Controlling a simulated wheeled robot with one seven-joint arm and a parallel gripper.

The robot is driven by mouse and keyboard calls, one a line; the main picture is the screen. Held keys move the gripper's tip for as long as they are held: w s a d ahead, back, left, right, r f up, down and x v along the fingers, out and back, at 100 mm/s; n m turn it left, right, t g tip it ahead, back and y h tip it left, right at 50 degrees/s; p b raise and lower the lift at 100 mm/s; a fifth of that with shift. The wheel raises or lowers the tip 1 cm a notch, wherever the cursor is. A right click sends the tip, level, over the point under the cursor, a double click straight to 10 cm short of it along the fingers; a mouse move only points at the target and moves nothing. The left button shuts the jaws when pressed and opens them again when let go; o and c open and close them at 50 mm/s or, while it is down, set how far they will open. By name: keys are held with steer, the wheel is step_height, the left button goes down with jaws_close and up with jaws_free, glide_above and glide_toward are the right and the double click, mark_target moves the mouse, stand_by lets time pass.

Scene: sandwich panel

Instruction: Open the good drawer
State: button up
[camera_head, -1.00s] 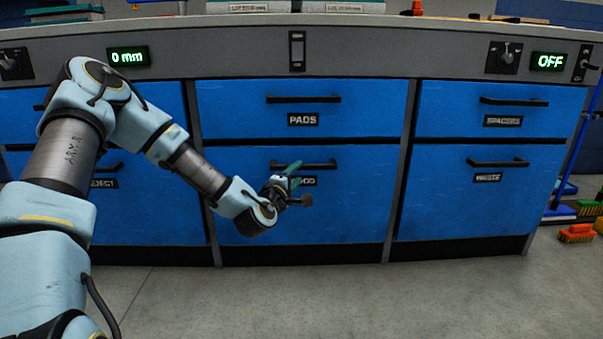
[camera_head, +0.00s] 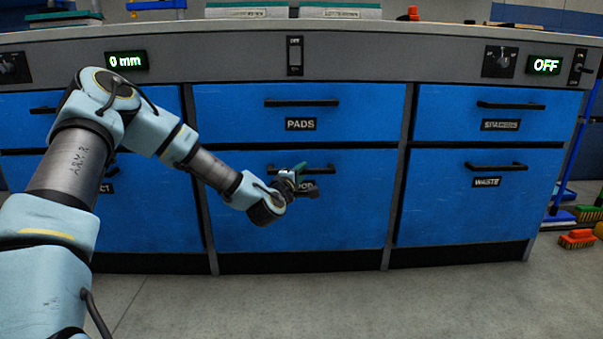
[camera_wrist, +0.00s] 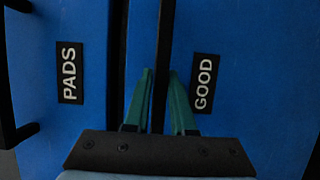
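The good drawer (camera_head: 330,220) is the lower middle blue drawer front, and it looks closed. Its black bar handle (camera_head: 322,166) runs across near its top edge, partly behind my gripper (camera_head: 302,174). In the wrist view, turned sideways, the GOOD label (camera_wrist: 204,82) is right of the fingers. There, the two green fingers of my gripper (camera_wrist: 160,73) lie on either side of the dark handle bar (camera_wrist: 164,40). Thin gaps seem to show beside the bar, so the fingers look open around it; contact is not clear. In the head view my gripper partly covers the GOOD label.
The PADS drawer (camera_head: 360,112) is above, with its handle (camera_head: 302,103). The spacers drawer (camera_head: 440,115) and waste drawer (camera_head: 430,215) are at right. Brushes (camera_head: 578,238) lie on the floor at far right. The floor (camera_head: 400,305) before the middle drawers is clear.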

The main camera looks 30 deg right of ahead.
jaws_close()
stand_by(1.0)
